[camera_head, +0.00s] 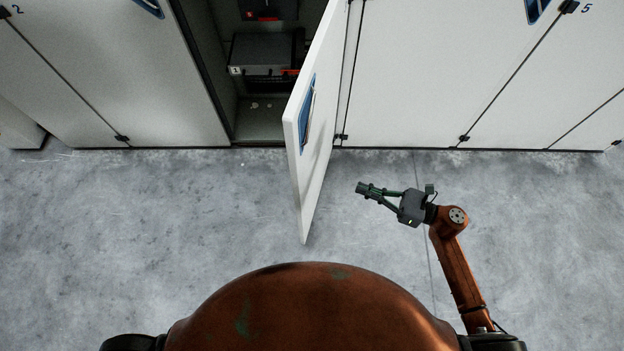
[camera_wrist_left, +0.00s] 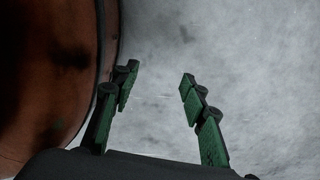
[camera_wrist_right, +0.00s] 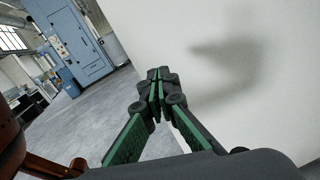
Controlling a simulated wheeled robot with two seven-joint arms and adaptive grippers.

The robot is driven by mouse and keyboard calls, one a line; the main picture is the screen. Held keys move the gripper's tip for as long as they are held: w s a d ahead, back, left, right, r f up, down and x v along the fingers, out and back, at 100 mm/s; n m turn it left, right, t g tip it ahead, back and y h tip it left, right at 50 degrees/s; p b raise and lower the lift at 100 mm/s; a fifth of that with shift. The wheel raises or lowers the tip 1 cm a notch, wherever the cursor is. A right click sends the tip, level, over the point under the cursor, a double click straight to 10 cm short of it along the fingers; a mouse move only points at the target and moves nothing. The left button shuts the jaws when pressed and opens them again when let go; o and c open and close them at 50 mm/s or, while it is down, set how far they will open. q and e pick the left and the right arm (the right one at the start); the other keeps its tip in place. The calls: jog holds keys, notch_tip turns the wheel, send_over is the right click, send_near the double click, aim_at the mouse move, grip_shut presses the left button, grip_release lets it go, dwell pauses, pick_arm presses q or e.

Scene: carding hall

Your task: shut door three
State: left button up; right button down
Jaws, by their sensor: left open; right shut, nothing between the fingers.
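One white door (camera_head: 313,140) stands open, swung out from the right side of its cabinet opening. No number shows on it; it stands between the doors marked 2 and 5. Its outer face, with a blue handle plate (camera_head: 306,112), faces right. My right gripper (camera_head: 360,188) is shut and empty, on the outer-face side, right of the door with a gap. In the right wrist view its fingertips (camera_wrist_right: 158,85) show before a white panel (camera_wrist_right: 240,70), probably this door, with a shadow on it. My left gripper (camera_wrist_left: 158,78) is open and empty above the floor.
Inside the open cabinet are a grey case (camera_head: 265,54) labelled 1 and a lower shelf or floor (camera_head: 258,122). Closed doors (camera_head: 110,60) stand to either side. The grey floor (camera_head: 180,220) is clear. Blue machinery (camera_wrist_right: 75,45) stands farther off in the right wrist view.

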aim_at(302, 181)
jog(key=a+n, duration=0.1)
jog(key=a, duration=0.3)
jog(key=a+r+n+g, duration=0.1)
jog(key=a, duration=0.4)
jog(key=w+a+n+g+b, duration=0.1)
jog(key=a, duration=0.4)
jog(key=shift+a+r, duration=0.1)
jog(key=shift+r, duration=0.05)
jog(key=shift+w+a, duration=0.15)
jog(key=shift+a, duration=0.35)
pick_arm(q)
jog(key=w, duration=0.3)
jog(key=shift+d+r, duration=0.1)
jog(key=shift+r, duration=0.2)
jog(key=shift+s, duration=0.1)
